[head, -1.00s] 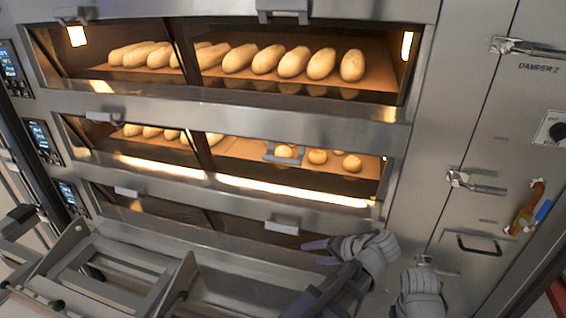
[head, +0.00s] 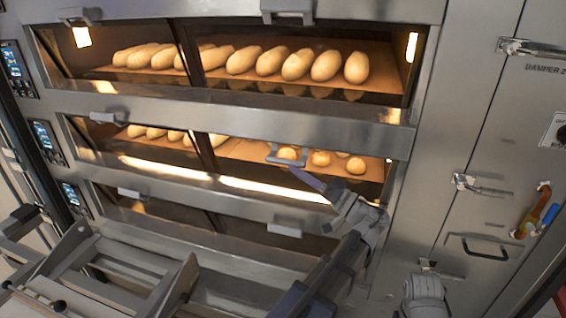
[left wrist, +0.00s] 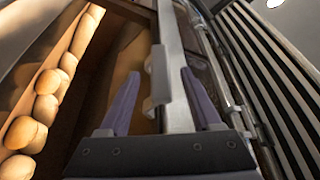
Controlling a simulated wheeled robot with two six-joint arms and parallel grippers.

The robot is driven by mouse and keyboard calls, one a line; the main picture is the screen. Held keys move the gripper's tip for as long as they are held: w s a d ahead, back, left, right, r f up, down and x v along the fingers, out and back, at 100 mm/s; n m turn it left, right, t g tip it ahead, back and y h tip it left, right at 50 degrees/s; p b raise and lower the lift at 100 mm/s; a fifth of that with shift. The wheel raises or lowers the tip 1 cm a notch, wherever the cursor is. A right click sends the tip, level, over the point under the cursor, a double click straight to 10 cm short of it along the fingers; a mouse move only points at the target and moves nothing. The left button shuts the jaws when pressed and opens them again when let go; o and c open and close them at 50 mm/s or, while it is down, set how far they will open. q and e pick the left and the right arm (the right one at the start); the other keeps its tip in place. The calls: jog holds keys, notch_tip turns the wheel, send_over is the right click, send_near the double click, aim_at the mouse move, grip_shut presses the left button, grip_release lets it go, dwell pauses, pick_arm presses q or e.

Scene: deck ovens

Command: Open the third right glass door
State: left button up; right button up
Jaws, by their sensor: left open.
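Three oven decks show, each with left and right glass doors; the oven's top is out of frame, so I cannot tell which deck counts as third. The middle deck's right glass door (head: 335,183) looks shut, with rolls behind it and a grey bar handle (head: 286,155) on its upper edge. The lowest right door has its own handle (head: 283,229). My left gripper (head: 308,182) is open just below and right of the middle handle. In the left wrist view, a bar handle (left wrist: 156,80) shows between its spread purple fingers (left wrist: 160,100), without clear contact. My right gripper is out of frame.
The top deck's right handle (head: 287,10) is above. A steel panel with latches (head: 478,184) and a damper knob (head: 560,131) stands at right. A metal rack frame (head: 100,270) fills the lower left. Control screens (head: 45,140) line the left side.

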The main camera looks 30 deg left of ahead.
aim_at(283, 164)
pick_arm(q)
jog(key=p+x, duration=0.1)
jog(key=x, duration=0.4)
jog(key=shift+a+r, duration=0.1)
jog(key=shift+a, duration=0.3)
grip_shut()
dwell(1.1)
